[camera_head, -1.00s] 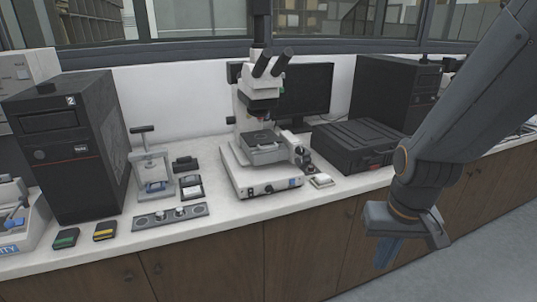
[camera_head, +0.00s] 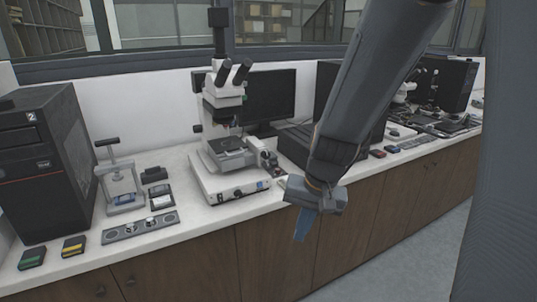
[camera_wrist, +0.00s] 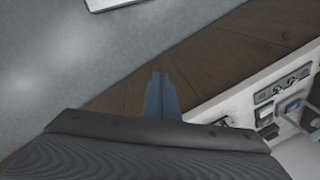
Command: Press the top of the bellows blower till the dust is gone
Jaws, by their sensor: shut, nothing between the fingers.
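I cannot make out a bellows blower or dust for certain in either view. A small press with a T-handle (camera_head: 120,182) stands on the bench at the left, with a small blue item at its base. My gripper (camera_head: 303,226) hangs in front of the bench edge, right of the microscope, with its fingers pointing down. In the wrist view my gripper (camera_wrist: 160,92) shows its fingers together and empty, over the floor and the brown cabinet front. My arm hides part of the bench behind it.
A microscope (camera_head: 228,165) stands mid-bench before a monitor (camera_head: 272,100). A metal strip with round parts (camera_head: 140,227), green (camera_head: 32,258) and yellow (camera_head: 74,246) boxes and a black computer tower (camera_head: 45,165) are at the left. The floor in front is clear.

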